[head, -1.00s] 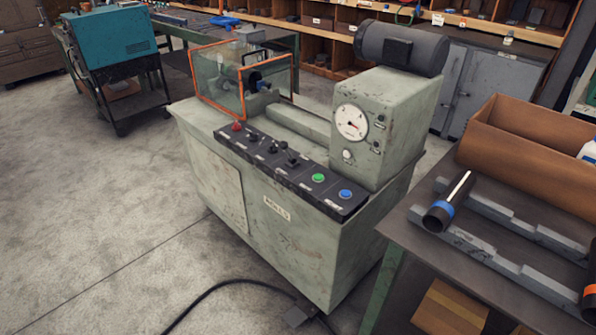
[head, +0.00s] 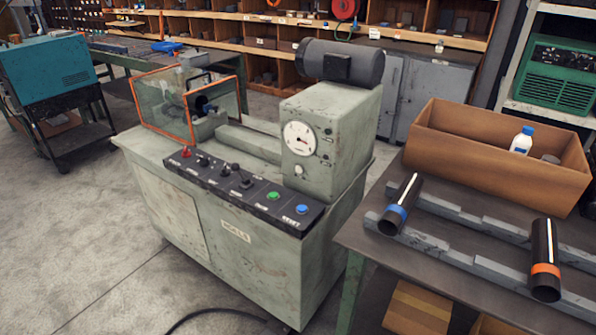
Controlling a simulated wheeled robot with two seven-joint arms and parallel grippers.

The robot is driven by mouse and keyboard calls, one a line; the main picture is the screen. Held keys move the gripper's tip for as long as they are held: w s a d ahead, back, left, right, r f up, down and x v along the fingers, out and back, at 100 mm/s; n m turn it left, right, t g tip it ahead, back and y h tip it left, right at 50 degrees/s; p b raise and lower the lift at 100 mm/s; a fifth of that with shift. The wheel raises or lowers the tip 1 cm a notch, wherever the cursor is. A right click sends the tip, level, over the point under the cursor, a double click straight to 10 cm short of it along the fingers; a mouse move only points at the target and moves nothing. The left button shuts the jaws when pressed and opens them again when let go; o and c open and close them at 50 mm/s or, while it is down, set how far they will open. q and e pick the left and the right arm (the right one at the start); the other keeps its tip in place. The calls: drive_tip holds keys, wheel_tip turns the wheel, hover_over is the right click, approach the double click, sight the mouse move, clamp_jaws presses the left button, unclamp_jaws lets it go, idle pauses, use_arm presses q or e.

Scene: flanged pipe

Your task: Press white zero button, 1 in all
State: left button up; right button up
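The white zero button (head: 298,170) is a small round pale knob on the front face of the machine's grey-green headstock (head: 330,140). It sits just below the round white dial gauge (head: 299,138). The sloped black control panel (head: 243,190) lies below, with a green button (head: 273,196), a blue button (head: 302,209), a red knob (head: 186,152) and several black knobs. Neither of my grippers is in view.
An orange-framed clear guard (head: 165,103) covers the machine's left end. A table at right (head: 385,255) carries notched rails, a blue-banded pipe (head: 400,207), an orange-banded pipe (head: 545,260) and a brown bin (head: 470,160). Open concrete floor lies at front left.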

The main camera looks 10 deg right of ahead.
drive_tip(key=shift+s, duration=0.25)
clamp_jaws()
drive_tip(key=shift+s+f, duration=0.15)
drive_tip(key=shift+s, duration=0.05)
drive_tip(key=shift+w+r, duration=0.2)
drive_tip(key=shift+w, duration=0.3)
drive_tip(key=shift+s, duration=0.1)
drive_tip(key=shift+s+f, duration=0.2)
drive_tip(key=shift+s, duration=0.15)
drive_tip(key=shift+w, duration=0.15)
